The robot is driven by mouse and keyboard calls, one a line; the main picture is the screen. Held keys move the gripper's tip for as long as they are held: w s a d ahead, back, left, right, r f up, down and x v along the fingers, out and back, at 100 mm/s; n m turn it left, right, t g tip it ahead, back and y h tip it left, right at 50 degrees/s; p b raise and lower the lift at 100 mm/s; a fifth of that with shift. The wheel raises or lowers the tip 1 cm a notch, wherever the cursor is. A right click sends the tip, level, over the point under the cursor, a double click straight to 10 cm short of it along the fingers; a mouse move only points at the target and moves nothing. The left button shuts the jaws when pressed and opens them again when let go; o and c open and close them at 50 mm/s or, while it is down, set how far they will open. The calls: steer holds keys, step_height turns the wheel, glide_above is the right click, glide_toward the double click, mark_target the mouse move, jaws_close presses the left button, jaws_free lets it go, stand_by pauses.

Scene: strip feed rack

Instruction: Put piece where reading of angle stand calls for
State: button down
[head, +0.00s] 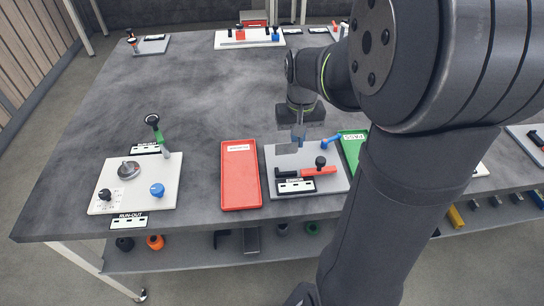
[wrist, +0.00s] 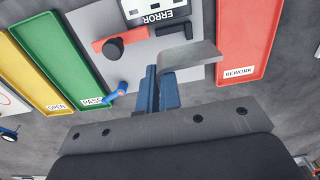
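A grey bent metal piece (wrist: 190,58) is between the blue fingers of my gripper (wrist: 163,90), which look shut on it. In the head view my gripper (head: 298,133) holds the piece (head: 286,148) over the back left of the angle stand's grey plate (head: 272,172). The stand carries a red and black bar (head: 312,171) with a black knob, a blue lever (head: 331,142) and a display (head: 296,186) marked ERROR in the wrist view. Its reading is too small in the head view and cut off in the wrist view.
A red tray marked REWORK (head: 240,190) lies left of the stand. A green tray marked PASS (head: 351,150) lies right of it, then a yellow tray marked OPEN (wrist: 30,70). A white RUN-OUT fixture (head: 140,190) stands further left. The table's middle is clear.

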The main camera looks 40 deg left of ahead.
steer(key=s, duration=0.4)
glide_above(250, 175)
step_height(250, 175, down, 7)
steer(key=shift+r, duration=0.2)
steer(key=shift+f, duration=2.05)
steer(key=c, duration=2.1)
jaws_free()
steer(key=shift+f, duration=0.15)
steer(key=shift+o, duration=0.9)
